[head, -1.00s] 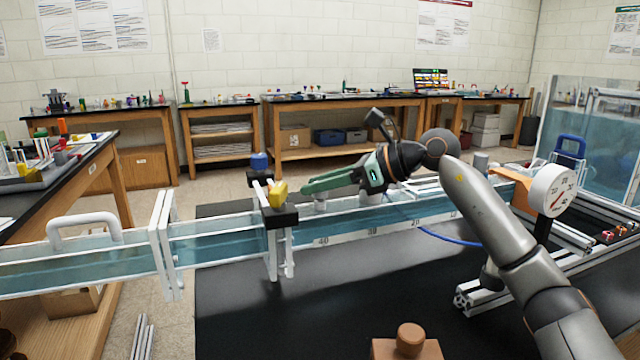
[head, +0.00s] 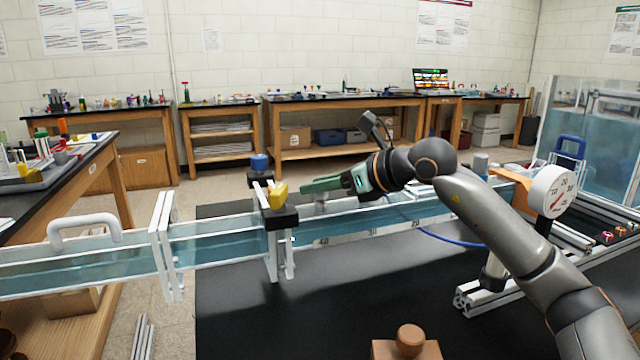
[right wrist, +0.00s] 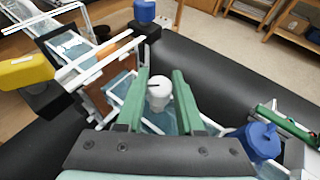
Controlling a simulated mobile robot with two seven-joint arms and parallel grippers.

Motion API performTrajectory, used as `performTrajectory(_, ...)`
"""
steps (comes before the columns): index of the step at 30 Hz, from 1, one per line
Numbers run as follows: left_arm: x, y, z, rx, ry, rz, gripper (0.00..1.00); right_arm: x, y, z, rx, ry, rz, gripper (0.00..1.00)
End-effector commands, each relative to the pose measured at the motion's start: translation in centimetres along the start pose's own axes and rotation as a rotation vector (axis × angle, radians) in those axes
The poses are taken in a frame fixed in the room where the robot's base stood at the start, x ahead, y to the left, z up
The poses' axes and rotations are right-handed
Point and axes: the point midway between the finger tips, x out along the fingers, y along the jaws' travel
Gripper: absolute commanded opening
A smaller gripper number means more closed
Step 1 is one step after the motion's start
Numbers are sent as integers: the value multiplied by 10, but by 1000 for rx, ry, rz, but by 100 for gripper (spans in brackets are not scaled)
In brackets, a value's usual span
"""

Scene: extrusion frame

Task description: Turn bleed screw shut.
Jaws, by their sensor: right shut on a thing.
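The bleed screw looks to be a small white cap with a dark slot across its top (right wrist: 158,90). In the right wrist view it stands between the two green fingers of my right gripper (right wrist: 161,76), which is shut on it. In the head view my right gripper (head: 303,188) reaches left over the top of the clear water channel (head: 345,222). A whitish fitting (head: 321,202) shows just under its fingers there. The slot's exact angle is hard to read. My left gripper is in neither view.
A black clamp with a yellow handle (head: 277,195) and a blue knob (head: 259,162) stands just left of my right gripper. A dial gauge (head: 553,191) is at the right. A blue tube (head: 450,238) runs behind my arm. The black table (head: 300,310) in front is largely clear.

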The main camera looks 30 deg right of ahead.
Motion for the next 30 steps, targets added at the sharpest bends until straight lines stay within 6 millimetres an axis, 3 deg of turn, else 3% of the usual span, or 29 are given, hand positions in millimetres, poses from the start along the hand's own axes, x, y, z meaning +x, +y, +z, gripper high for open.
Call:
performTrajectory(18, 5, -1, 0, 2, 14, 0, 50, 2, 3, 0, 217, 1, -518, 0)
performTrajectory(30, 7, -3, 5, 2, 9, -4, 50, 1, 1, -1, 302, 4, -723, 0)
